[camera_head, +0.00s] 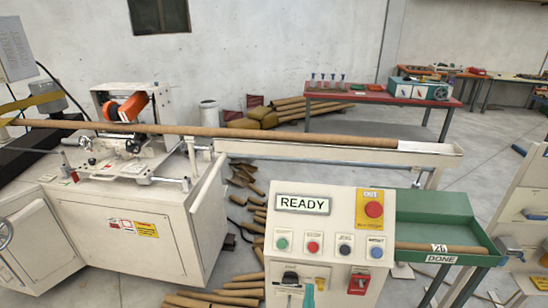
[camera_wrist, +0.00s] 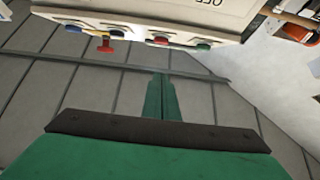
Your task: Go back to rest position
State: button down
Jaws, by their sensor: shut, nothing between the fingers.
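My gripper (camera_wrist: 161,98) shows in the wrist view with its two green fingers together, shut and empty. A small teal tip of it (camera_head: 309,296) rises at the bottom edge of the head view, in front of the control panel's lower part. The control panel (camera_head: 300,228) is a cream box with a READY display, coloured buttons and a red stop button on a yellow plate. In the wrist view the panel (camera_wrist: 150,22) lies upside down along the top edge, apart from the fingertips. Most of my arm is out of view.
The winder machine (camera_head: 140,225) stands at the left, with a long brown tube across it and the trough (camera_head: 330,153). A green DONE tray (camera_head: 440,215) holds a tube at the right. Tubes lie on the floor (camera_head: 215,300). A red table (camera_head: 385,97) stands behind.

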jog(key=s+a+f+n+g+y, duration=0.15)
jog(key=s+a, duration=0.25)
jog(key=s, duration=0.5)
jog(key=s+a+f+g+y, duration=0.1)
jog(key=s+a+f+g, duration=0.2)
jog(key=s, duration=0.6)
jog(key=s+a+f+g+y, duration=0.2)
jog(key=s+a, duration=0.2)
jog(key=s, duration=0.4)
jog(key=s+a+r+g, duration=0.2)
jog(key=s+r, duration=0.1)
jog(key=s, duration=0.7)
jog(key=shift+r+n+g+y, duration=0.3)
jog(key=shift+n+g+y, duration=0.05)
